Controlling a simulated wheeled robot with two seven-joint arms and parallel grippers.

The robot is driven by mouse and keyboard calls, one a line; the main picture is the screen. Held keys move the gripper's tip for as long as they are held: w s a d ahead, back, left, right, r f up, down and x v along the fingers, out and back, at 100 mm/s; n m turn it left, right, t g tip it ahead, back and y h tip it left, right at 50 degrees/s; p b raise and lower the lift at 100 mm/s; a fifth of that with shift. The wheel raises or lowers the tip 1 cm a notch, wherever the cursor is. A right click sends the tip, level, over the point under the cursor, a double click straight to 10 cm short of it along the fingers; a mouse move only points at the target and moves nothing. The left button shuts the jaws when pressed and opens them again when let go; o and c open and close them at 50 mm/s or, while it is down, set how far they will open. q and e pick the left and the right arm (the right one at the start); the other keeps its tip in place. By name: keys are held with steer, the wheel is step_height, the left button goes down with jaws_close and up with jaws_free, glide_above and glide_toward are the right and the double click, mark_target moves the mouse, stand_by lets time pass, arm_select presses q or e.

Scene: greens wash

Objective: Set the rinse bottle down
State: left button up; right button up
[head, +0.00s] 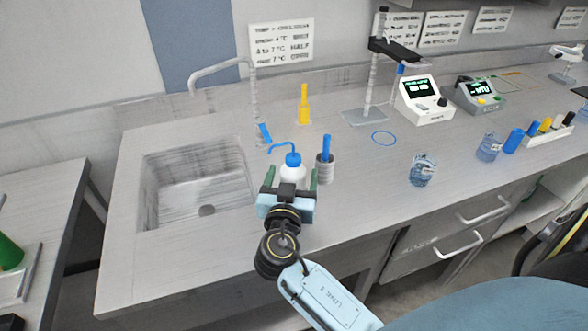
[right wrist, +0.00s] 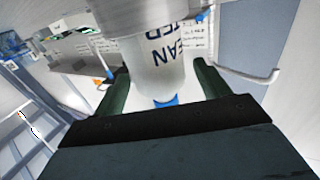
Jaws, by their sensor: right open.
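The rinse bottle (head: 293,172) is white with a blue cap and a bent blue spout. It is upright at the counter, right of the sink; the gripper hides its base in the head view. My right gripper (head: 290,179) is open, its green fingers on either side of the bottle. In the right wrist view the bottle (right wrist: 157,68), with partly visible dark lettering, appears inverted between the fingers (right wrist: 160,88), with gaps on both sides. My left gripper is not in view.
A grey holder (head: 325,170) with a blue item stands close right of the bottle. The sink (head: 200,185) and its faucet (head: 222,66) are left. A glass beaker (head: 422,171) is farther right, with clear counter between.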

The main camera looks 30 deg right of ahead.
steer(key=b+v, duration=0.1)
steer(key=v, duration=0.8)
